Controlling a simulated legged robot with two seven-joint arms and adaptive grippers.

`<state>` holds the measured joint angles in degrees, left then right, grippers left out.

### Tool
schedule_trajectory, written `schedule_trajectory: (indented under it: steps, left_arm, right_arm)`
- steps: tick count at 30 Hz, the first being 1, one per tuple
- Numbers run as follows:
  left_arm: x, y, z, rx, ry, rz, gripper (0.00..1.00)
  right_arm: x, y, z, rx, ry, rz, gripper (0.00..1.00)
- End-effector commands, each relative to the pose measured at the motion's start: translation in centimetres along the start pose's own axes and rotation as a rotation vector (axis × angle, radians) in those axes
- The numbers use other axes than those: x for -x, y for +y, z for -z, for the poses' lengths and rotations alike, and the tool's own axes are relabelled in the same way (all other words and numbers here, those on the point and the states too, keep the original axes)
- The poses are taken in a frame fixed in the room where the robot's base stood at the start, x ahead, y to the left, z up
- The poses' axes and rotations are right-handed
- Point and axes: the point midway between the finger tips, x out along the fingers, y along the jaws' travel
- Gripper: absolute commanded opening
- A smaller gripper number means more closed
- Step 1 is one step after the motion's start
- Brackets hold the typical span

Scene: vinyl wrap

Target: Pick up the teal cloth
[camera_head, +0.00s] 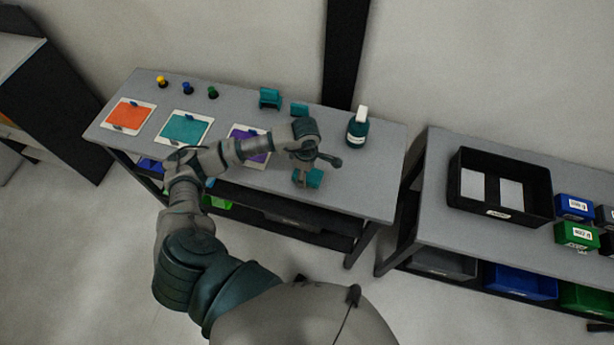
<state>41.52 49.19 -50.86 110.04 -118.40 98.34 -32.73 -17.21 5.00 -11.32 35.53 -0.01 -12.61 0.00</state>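A small teal piece (315,179), which looks like the teal cloth, lies near the front edge of the grey table, partly hidden by my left gripper. My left gripper (302,177) points down at the left side of this piece. Its fingers are small and dark here, so I cannot tell whether they are open or shut, or touching the cloth. My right gripper is not in view.
White-bordered orange (129,116), teal (185,129) and purple (262,142) sheets lie to the left. A black tray (500,213) sits on the right table.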

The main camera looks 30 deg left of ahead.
Motion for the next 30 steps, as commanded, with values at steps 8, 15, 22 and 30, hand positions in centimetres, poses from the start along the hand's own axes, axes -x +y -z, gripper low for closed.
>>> schedule_trajectory:
  steps: [8, 15, 22, 30]
  left_arm:
    - [1.0, -4.3, 3.3, 0.0, 0.006, 0.0, 0.36]
    - [1.5, -9.4, 7.5, 0.001, 0.006, 0.002, 0.36]
    - [2.0, -11.9, 9.4, 0.001, 0.002, 0.002, 0.36]
    - [2.3, -12.5, 9.6, 0.0, -0.001, -0.001, 0.36]
  right_arm:
    - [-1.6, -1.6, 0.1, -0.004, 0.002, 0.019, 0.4]
    - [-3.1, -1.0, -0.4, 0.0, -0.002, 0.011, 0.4]
    - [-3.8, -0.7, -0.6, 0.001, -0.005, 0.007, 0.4]
    - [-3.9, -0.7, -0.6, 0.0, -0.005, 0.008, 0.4]
